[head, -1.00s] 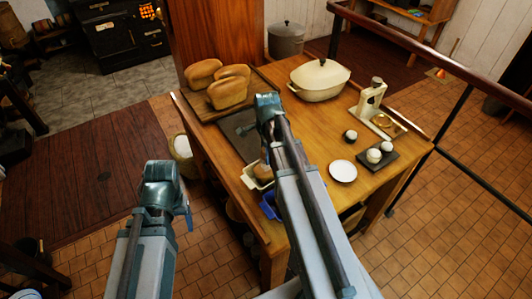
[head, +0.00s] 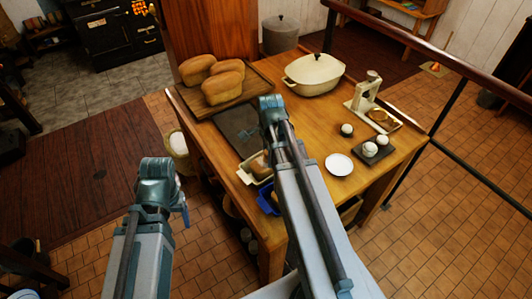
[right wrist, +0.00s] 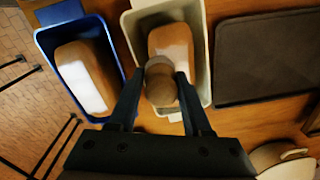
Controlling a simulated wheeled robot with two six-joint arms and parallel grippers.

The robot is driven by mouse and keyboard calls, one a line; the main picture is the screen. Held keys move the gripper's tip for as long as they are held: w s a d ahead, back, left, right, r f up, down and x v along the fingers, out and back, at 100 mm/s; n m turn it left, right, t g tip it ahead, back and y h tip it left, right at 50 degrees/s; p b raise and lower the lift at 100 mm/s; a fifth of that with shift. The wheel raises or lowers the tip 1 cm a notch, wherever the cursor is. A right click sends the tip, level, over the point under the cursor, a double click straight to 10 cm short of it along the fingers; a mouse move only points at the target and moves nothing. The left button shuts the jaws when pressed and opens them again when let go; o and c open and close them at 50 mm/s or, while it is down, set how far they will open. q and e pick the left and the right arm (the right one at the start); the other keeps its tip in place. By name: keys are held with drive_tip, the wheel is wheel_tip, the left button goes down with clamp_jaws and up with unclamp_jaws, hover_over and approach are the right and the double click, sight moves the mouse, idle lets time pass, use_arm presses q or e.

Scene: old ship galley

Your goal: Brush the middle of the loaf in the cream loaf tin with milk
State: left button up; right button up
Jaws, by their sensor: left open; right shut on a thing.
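The cream loaf tin (right wrist: 202,60) holds a brown loaf (right wrist: 172,38) with a whitish patch on its top; the tin also shows in the head view (head: 245,177), partly behind my right arm. My right gripper (right wrist: 160,78) is shut on a brown, rounded piece (right wrist: 161,84), seemingly the brush's handle, above this loaf. The brush's bristles are hidden, so contact cannot be told. The blue loaf tin (right wrist: 48,42) beside it holds another loaf (right wrist: 82,78) with a broad white area. My left gripper (head: 182,208) is open, left of the table and away from the tins.
A dark tray (right wrist: 265,55) lies beside the cream tin. A white round dish (head: 338,164) stands right of my right arm. Several loaves on a board (head: 240,98), a lidded cream pot (head: 314,76) and a cream stand (head: 364,92) occupy the table's far side.

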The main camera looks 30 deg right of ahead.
drive_tip(key=shift+w+d+f, duration=0.1)
drive_tip(key=shift+w+d, duration=0.05)
drive_tip(key=shift+d, duration=0.7)
drive_tip(key=shift+w+a, duration=0.15)
drive_tip(key=shift+w, duration=0.85)
drive_tip(key=shift+w+a, duration=0.15)
drive_tip(key=shift+w, duration=0.85)
drive_tip(key=shift+w+d, duration=0.1)
drive_tip(key=shift+d, duration=0.75)
